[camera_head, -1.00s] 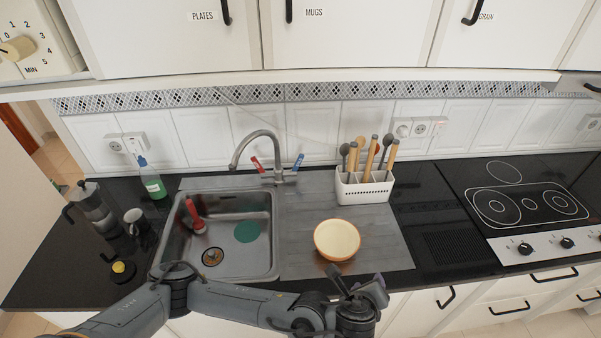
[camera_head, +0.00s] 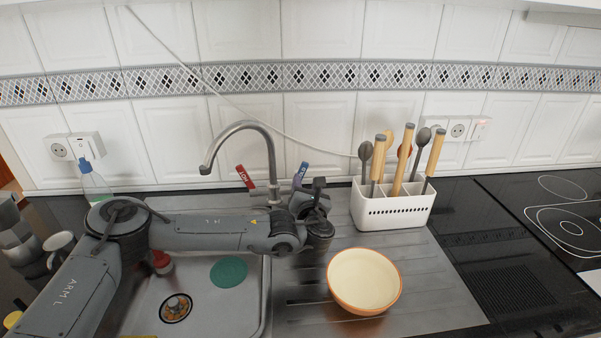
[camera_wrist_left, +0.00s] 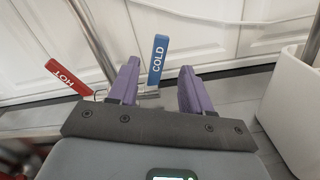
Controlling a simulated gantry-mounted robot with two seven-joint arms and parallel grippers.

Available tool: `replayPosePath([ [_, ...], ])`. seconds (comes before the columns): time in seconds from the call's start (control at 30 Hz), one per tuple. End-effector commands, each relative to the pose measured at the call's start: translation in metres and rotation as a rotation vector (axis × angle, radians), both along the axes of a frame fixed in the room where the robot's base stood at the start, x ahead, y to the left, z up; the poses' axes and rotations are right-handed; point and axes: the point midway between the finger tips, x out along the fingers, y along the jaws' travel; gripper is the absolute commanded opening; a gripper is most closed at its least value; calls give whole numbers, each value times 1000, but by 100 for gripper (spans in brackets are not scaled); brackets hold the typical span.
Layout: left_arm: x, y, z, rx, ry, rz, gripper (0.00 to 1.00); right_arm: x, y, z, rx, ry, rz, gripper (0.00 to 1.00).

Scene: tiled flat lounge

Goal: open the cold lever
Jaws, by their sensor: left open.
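The blue cold lever (camera_head: 303,169) stands tilted on the right side of the steel faucet (camera_head: 270,150). In the left wrist view, the blue lever marked COLD (camera_wrist_left: 158,60) shows between my finger tips, nearer the left finger. My left gripper (camera_head: 309,184) is open and empty, right by the lever and hiding its lower part. Its purple fingers (camera_wrist_left: 160,68) point towards the faucet; I cannot tell whether they touch the lever. The red HOT lever (camera_head: 244,177) is on the faucet's left and also shows in the left wrist view (camera_wrist_left: 66,77). My right gripper is not in view.
A white utensil holder (camera_head: 392,208) stands close to the right of my gripper. A cream bowl (camera_head: 364,281) sits on the drainboard in front of it. My left arm crosses over the sink (camera_head: 225,310). A tiled wall (camera_head: 320,125) is behind the faucet.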

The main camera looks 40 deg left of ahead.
Motion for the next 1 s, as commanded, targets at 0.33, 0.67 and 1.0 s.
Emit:
replayPosePath([
  [0.33, 22, 25, -4, 10, 0, 8, 49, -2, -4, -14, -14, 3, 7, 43],
  [0.67, 61, 60, -4, 8, 0, 6, 49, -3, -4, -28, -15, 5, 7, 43],
  [1.0, 78, 76, -3, 9, 1, 5, 49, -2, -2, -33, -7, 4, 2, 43],
])
